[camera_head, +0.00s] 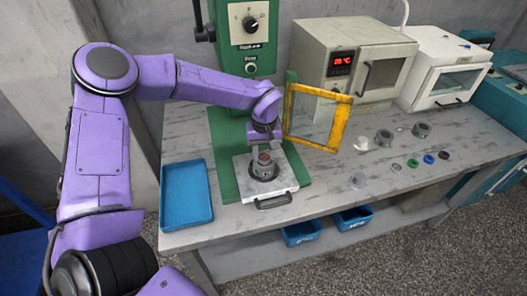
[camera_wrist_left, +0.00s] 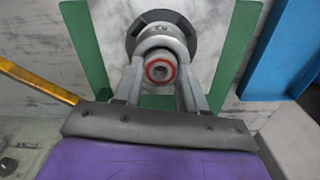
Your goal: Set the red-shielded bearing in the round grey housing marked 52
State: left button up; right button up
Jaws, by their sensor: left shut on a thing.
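The bearing (camera_wrist_left: 160,68) shows a red ring around a dark bore in the left wrist view. The fingers of my left gripper (camera_wrist_left: 161,80) are shut on it, one on each side. A round grey housing (camera_wrist_left: 164,22) with a dark flange lies right behind the bearing; its marking is too small to read surely. In the head view the housing (camera_head: 263,172) stands on the light plate of the green press, with the reddish bearing (camera_head: 264,157) at its top, under my left gripper (camera_head: 264,149). I cannot tell how deep the bearing sits. My right gripper is not in view.
A yellow-framed guard (camera_head: 340,122) stands open just right of my left gripper. An empty blue tray (camera_head: 186,222) lies left of the press. Grey housings (camera_head: 383,138) and small coloured rings (camera_head: 428,159) lie to the right, before two ovens (camera_head: 352,60).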

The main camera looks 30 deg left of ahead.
aim_at(264, 157)
pick_arm(q)
jog(key=o, duration=1.1)
jog(key=shift+r, duration=0.1)
notch_tip(264, 157, up, 12)
jog(key=shift+f+b, duration=0.1)
jog(key=shift+b, duration=0.3)
